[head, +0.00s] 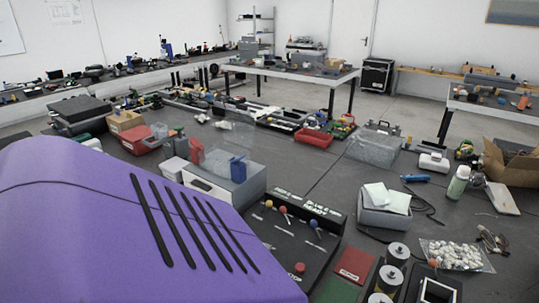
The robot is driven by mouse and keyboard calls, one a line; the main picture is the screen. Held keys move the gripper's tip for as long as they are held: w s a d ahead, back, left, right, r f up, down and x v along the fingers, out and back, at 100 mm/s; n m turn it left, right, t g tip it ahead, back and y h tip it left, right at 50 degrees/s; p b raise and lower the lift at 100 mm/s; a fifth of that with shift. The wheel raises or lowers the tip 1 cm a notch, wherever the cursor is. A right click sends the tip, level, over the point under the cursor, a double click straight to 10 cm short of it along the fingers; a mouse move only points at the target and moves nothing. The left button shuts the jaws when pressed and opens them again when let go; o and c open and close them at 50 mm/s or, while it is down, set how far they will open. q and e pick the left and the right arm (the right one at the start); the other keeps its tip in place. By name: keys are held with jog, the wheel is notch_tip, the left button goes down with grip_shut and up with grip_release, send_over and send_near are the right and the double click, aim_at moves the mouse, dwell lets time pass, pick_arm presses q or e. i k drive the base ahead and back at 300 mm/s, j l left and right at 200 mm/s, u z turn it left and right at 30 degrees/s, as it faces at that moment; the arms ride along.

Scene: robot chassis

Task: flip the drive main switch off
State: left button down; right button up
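A black control box (290,245) stands on the table at the lower middle of the head view. On its top are a yellow-capped switch (268,203), a red-capped switch (283,209) and a blue-capped switch (314,223). A red knob (299,268) sits nearer its front edge. The box's raised back edge carries light lettering too small to read, so I cannot tell which switch is the drive main switch or how each is set. Neither of my grippers is in view.
A large purple shell (100,215) with black slots fills the lower left and hides part of the box's surroundings. A grey box (222,183) stands behind.

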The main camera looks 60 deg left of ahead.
aim_at(268, 203)
jog(key=k+j, duration=0.1)
jog(key=j, duration=0.35)
jog(key=k+j, duration=0.1)
jog(key=j, duration=0.35)
jog(key=k+j, duration=0.1)
jog(key=j, duration=0.35)
